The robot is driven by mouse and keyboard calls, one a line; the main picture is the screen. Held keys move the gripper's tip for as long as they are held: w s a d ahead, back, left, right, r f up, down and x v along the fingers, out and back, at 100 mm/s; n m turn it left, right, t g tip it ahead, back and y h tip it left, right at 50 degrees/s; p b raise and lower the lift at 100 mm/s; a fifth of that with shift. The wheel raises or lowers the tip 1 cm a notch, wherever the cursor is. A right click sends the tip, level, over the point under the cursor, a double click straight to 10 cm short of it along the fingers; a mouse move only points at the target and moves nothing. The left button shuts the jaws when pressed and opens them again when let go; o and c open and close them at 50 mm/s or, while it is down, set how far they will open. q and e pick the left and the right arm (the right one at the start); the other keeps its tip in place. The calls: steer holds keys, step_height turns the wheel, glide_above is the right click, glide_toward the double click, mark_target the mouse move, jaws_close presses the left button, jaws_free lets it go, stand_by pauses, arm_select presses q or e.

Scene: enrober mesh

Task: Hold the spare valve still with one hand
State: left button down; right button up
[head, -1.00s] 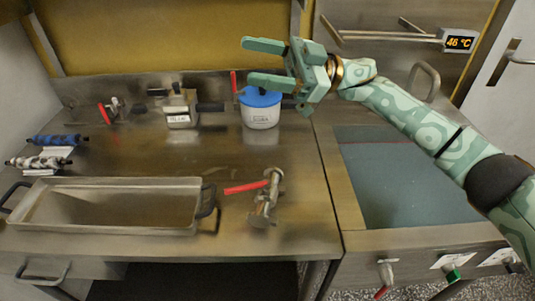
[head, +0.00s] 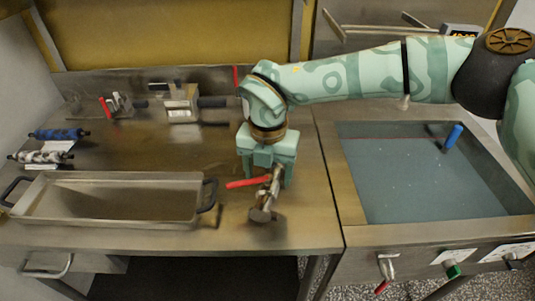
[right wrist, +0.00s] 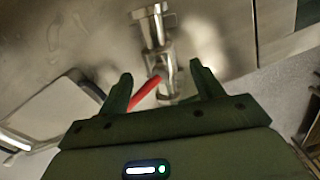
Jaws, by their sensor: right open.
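The spare valve (head: 265,205) is a metal fitting with a red lever handle, lying on the steel worktop (head: 300,225) near its front right. My right gripper (head: 267,180) points down over the valve's far end, jaws open. In the right wrist view, the open fingers (right wrist: 160,74) are on either side of the valve body (right wrist: 153,35), with its red handle (right wrist: 145,92) slanting toward the left finger. Gaps show beside the metal body; whether a finger touches the handle I cannot tell. My left gripper is not in view.
A steel tray (head: 110,213) with black handles stands left of the valve. Rollers (head: 58,134) lie at the far left. Another red-handled valve (head: 113,106) and a metal box fitting (head: 182,106) are at the back. A tank (head: 400,185) with a blue-topped rod (head: 452,138) is on the right.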

mark_target(268, 190)
step_height(268, 190, down, 6)
steer(key=shift+f, duration=0.1)
steer(key=c, duration=1.4)
steer(key=shift+c, duration=0.2)
